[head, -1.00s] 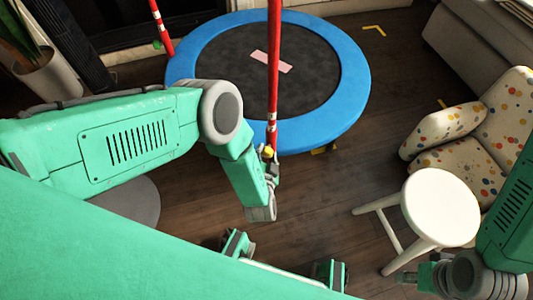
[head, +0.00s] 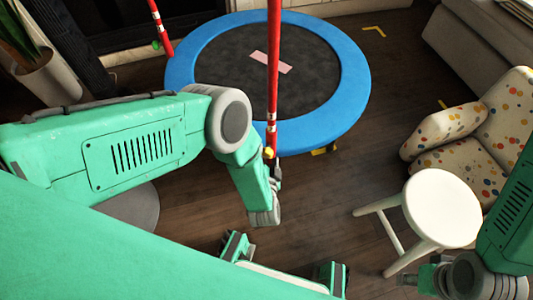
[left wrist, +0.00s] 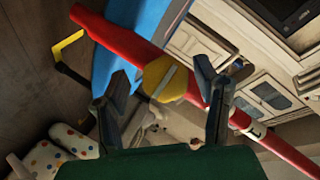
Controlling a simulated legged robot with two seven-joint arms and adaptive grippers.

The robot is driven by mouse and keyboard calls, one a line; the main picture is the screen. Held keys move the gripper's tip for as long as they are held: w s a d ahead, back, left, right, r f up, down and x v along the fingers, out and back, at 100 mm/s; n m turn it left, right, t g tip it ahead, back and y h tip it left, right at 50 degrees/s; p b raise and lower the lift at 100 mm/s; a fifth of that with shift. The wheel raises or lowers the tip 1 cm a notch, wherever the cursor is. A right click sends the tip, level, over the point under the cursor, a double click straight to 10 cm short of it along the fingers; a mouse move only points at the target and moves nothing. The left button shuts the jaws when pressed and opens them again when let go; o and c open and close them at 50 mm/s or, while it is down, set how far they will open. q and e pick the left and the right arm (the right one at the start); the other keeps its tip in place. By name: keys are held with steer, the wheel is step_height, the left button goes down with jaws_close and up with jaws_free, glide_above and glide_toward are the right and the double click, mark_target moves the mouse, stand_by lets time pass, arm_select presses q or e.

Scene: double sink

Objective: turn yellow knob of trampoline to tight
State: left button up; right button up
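The trampoline (head: 345,109) is round with a blue padded rim and a dark mat. A red upright pole (head: 274,60) stands at its near edge. The yellow knob (head: 268,152) is low on this pole. In the left wrist view, the yellow knob (left wrist: 163,77) has a pale raised bar across its face, in front of the red pole (left wrist: 120,37). My left gripper (left wrist: 161,90) is open, with one dark finger on each side of the knob; contact cannot be told. In the head view, my left gripper (head: 276,171) is beside the pole, partly hidden. My right gripper (head: 424,276) is far from the trampoline.
A white round stool (head: 441,208) and a dotted armchair (head: 470,150) stand at the right. A second red pole (head: 160,27) with a green knob (head: 156,45) is at the back left. A potted plant (head: 45,75) stands at the far left. Wooden floor lies between trampoline and stool.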

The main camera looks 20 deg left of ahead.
arm_select(q)
steer(key=shift+r, duration=0.1)
steer(key=v, duration=0.7)
steer(key=shift+s, duration=0.15)
steer(key=shift+d, duration=0.1)
stand_by(0.4)
